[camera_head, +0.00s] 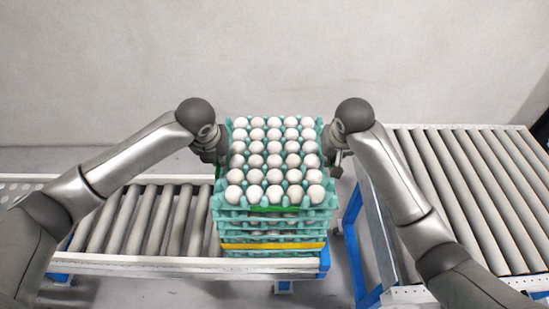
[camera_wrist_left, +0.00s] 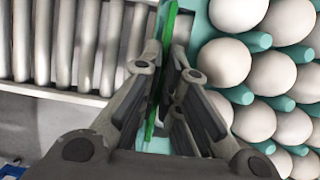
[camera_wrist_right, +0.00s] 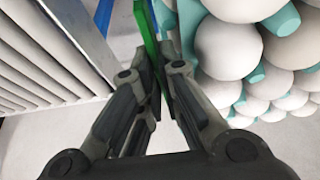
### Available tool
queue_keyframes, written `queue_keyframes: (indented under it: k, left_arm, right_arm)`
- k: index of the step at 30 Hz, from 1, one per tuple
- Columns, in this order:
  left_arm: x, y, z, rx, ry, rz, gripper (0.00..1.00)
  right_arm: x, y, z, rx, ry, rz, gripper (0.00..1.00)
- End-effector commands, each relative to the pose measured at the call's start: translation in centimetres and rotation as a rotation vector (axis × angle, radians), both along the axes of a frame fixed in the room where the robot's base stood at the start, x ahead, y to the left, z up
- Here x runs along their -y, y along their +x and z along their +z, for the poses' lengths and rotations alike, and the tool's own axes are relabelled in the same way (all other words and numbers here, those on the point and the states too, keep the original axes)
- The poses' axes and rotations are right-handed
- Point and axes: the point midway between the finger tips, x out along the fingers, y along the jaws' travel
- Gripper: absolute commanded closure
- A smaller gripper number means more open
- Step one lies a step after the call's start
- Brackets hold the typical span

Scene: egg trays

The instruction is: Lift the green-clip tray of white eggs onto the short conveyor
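The green-clip tray (camera_head: 228,197) of white eggs is the top layer of a teal tray stack, in the middle of the head view. Its green clip (camera_head: 270,209) shows as a thin strip under the front rim. My left gripper (camera_head: 219,158) is at the tray's left side, shut on the green clip (camera_wrist_left: 160,75), which runs between its fingers in the left wrist view. My right gripper (camera_head: 333,160) is at the right side, shut on the green clip (camera_wrist_right: 149,45) there. I cannot tell whether the top tray touches the tray below.
More egg trays (camera_head: 232,228) lie beneath, one with a yellow clip (camera_head: 272,246). The stack stands at the right end of the left roller conveyor (camera_head: 140,264). A second roller conveyor (camera_head: 480,180) stands to the right, empty, across a floor gap. A plain wall is behind.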

Motion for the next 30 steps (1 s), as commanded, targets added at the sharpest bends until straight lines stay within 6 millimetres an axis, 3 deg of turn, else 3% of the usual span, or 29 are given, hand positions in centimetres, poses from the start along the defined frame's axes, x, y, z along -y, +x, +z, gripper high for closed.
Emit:
queue_keyframes:
  k: [20,30]
  left_arm:
    - [-0.1,0.0,0.1,0.000,0.001,0.001,1.00]
    - [0.0,0.2,1.0,0.007,-0.002,0.001,1.00]
  right_arm:
    - [0.0,0.0,0.1,0.001,0.000,0.000,1.00]
    - [0.0,0.1,1.0,0.008,0.001,-0.001,1.00]
